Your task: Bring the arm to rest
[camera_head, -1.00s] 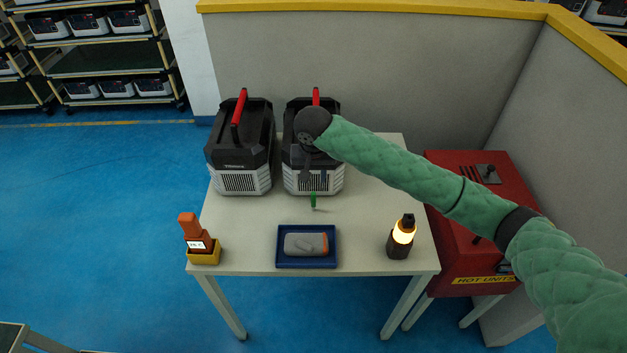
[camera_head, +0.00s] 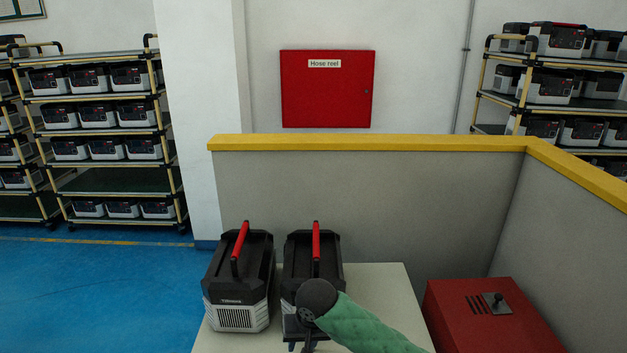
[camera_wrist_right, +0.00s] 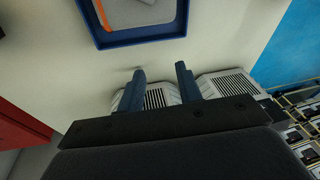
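My right arm is the green padded one at the bottom of the head view. Its gripper (camera_head: 306,347) hangs below the dark wrist, in front of the right-hand black and grey unit (camera_head: 329,250), and is cut off by the lower edge. In the right wrist view the gripper (camera_wrist_right: 161,75) has two blue fingers, apart with nothing between them. They are over the pale table (camera_wrist_right: 100,75), with a blue tray (camera_wrist_right: 145,38) holding a grey and orange item beyond them. My left gripper is not in view.
A second unit with a red handle (camera_head: 223,290) stands to the left on the table (camera_head: 385,290). A red cabinet (camera_head: 475,315) is to the right. Grey partitions with a yellow top edge (camera_head: 370,143) close off the back and right. Loaded racks (camera_head: 105,125) stand farther away.

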